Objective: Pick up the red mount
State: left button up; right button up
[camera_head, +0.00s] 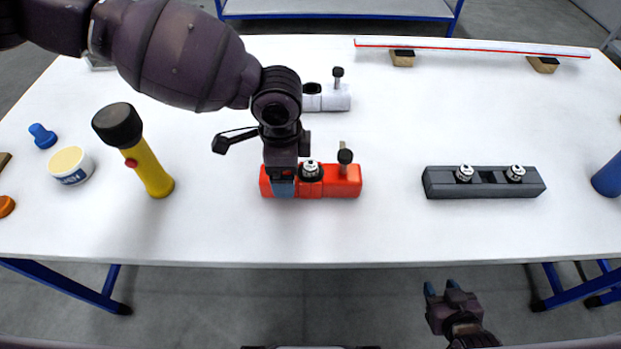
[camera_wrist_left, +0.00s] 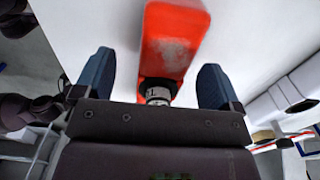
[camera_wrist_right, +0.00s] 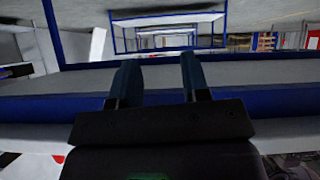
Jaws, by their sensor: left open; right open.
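The red mount (camera_head: 342,184) lies on the white table, a long block with a dark clamp knob at its right end and a metal fitting near its middle. My left gripper (camera_head: 282,187) is open over its left part. In the left wrist view the red mount (camera_wrist_left: 172,50) runs between the two blue fingers (camera_wrist_left: 157,82), with a gap on both sides. The gripper hides part of its left end in the head view. My right gripper (camera_head: 447,289) is open and empty, off the table's front edge. It also shows in the right wrist view (camera_wrist_right: 160,78).
A white mount (camera_head: 330,98) stands behind the red one. A dark grey block (camera_head: 484,183) with two fittings lies to the right. A yellow flashlight (camera_head: 148,168), a white tub (camera_head: 71,166) and a blue knob (camera_head: 42,136) are on the left. A long bar (camera_head: 470,46) rests at the back.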

pick_arm(q)
jog(key=shift+w+f+b, duration=0.2)
jog(key=shift+f, duration=1)
jog(key=shift+w+f+b, duration=0.15)
jog(key=shift+f+b, duration=0.05)
jog(key=shift+f, duration=0.95)
jog(key=shift+c, duration=0.3)
jog(key=c, duration=1)
jog(key=shift+r, duration=0.1)
jog(key=shift+c, duration=0.2)
